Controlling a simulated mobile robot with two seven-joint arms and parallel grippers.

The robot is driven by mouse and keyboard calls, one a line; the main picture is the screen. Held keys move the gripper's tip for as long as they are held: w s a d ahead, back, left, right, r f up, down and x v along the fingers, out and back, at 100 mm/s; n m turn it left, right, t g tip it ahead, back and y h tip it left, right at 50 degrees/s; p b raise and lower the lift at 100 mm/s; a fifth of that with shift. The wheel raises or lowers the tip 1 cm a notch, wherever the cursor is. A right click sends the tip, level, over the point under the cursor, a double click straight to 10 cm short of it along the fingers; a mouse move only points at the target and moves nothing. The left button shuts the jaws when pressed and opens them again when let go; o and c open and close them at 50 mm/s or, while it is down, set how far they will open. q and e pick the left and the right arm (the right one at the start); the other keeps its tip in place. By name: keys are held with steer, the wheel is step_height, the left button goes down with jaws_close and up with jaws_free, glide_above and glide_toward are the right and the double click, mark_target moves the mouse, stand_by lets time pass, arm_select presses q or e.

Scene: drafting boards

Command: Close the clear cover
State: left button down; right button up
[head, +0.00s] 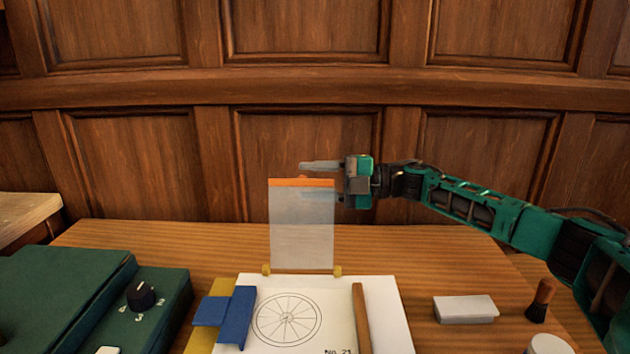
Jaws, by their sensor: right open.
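The clear cover (302,228) stands upright at the back edge of the drafting board, with an orange strip (290,182) along its top edge. Yellow hinges (337,270) hold its lower corners. My right gripper (310,168) is at the cover's top right, its fingers pointing left, level with or just above the orange strip. It is open with nothing seen between its fingers. I cannot tell whether it touches the cover. White paper (335,300) with a wheel drawing (287,318) lies in front of the cover. My left gripper is not in view.
A blue piece (238,315) lies over the paper's left side, and a wooden strip (361,318) lies on its right. A green box with a black knob (141,296) stands left. A white block (465,309) and a brush (541,300) are right. Wood panelling closes the back.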

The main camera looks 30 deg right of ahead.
steer(key=shift+c, duration=0.5)
jaws_close()
